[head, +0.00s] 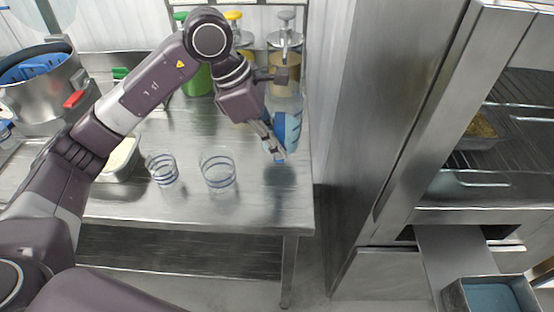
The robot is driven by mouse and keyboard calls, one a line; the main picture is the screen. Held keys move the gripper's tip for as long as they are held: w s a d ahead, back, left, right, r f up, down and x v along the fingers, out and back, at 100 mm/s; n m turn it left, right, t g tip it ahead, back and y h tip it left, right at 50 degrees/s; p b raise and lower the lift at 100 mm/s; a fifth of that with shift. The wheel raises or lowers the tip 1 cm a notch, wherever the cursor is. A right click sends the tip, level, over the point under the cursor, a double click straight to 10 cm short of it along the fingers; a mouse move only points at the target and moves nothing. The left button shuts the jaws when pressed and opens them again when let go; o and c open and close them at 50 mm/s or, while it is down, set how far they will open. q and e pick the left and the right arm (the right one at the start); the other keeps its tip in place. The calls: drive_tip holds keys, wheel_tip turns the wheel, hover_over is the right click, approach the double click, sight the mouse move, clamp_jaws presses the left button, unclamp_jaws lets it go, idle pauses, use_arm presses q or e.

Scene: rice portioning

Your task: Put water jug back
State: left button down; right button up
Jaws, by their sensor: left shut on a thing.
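The water jug (288,127), clear with blue in it, is at the right end of the steel table. My left gripper (277,151) is shut on the jug from its left side. The gripper and wrist cover part of the jug. A darker patch shows on the tabletop just below it; I cannot tell whether the jug's base touches the table. My right gripper is out of view.
Two clear striped glasses (218,171) (162,168) stand on the table (255,207) left of the jug. Pump dispensers (285,45) stand behind. A large pot (42,98) is at the far left. A steel cabinet (385,110) rises close on the right.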

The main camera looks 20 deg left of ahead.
sight(277, 163)
use_arm(q)
drive_tip(key=shift+f, duration=1.4)
wheel_tip(277, 163, down, 3)
drive_tip(key=shift+r+p, duration=0.1)
drive_tip(key=shift+p, duration=0.3)
drive_tip(key=shift+f, duration=0.2)
drive_tip(key=c, duration=2.1)
unclamp_jaws()
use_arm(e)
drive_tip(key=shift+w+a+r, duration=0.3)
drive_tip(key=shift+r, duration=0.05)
use_arm(q)
drive_tip(key=shift+r, duration=0.15)
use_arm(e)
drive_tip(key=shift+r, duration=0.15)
